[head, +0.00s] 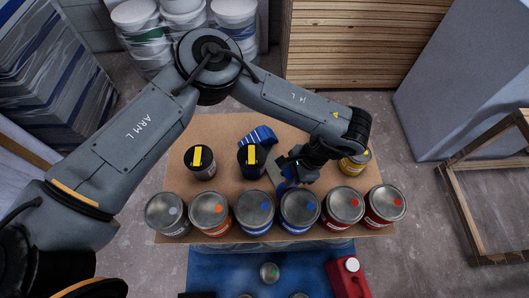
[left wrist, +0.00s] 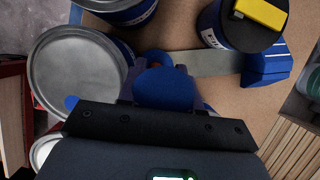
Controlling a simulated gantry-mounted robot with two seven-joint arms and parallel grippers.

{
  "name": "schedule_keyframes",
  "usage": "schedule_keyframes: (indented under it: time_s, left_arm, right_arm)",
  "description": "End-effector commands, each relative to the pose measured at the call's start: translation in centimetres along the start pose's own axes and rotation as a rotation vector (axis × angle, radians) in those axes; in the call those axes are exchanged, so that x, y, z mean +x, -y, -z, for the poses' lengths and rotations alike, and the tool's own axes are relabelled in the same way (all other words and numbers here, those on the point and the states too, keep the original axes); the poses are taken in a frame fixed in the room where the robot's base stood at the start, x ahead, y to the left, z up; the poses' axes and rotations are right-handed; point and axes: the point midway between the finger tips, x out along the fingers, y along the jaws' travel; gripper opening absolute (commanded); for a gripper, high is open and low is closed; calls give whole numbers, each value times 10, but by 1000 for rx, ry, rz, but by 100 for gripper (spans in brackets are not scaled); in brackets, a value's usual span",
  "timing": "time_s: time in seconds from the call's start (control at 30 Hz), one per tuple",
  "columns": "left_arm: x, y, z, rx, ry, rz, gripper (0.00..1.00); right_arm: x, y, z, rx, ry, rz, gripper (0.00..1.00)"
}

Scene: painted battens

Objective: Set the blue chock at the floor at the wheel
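The blue chock (head: 258,136) lies among the paint cans on the brown board, a ribbed blue block with a flat grey bar running from it. In the left wrist view the blue block (left wrist: 268,66) is at right, and the grey bar runs left to a rounded blue grip end (left wrist: 165,88). My left gripper (head: 287,184) is low over the board, with its fingers on either side of that blue end, seemingly closed on it. In the left wrist view the gripper (left wrist: 158,85) hides part of it. No wheel can be made out. My right gripper is not in view.
A row of paint cans (head: 260,212) stands along the front of the board (head: 230,128). A wooden frame (head: 490,190) stands on the floor at right.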

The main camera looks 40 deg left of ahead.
Motion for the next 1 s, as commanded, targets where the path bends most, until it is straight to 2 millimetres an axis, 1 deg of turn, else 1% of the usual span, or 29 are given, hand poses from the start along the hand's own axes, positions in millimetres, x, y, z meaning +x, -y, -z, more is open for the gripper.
schedule_keyframes:
  time_s: [0.03, 0.2, 0.23, 1.0]
  left_arm:
    - [0, 0, 0, 0, 0, 0, 28]
    - [0, 0, 0, 0, 0, 0, 2]
    - [0, 0, 0, 0, 0, 0, 0]
    - [0, 0, 0, 0, 0, 0, 0]
  right_arm:
    - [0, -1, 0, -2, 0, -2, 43]
    - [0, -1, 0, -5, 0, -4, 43]
    - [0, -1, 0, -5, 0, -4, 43]
    - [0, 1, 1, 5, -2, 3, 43]
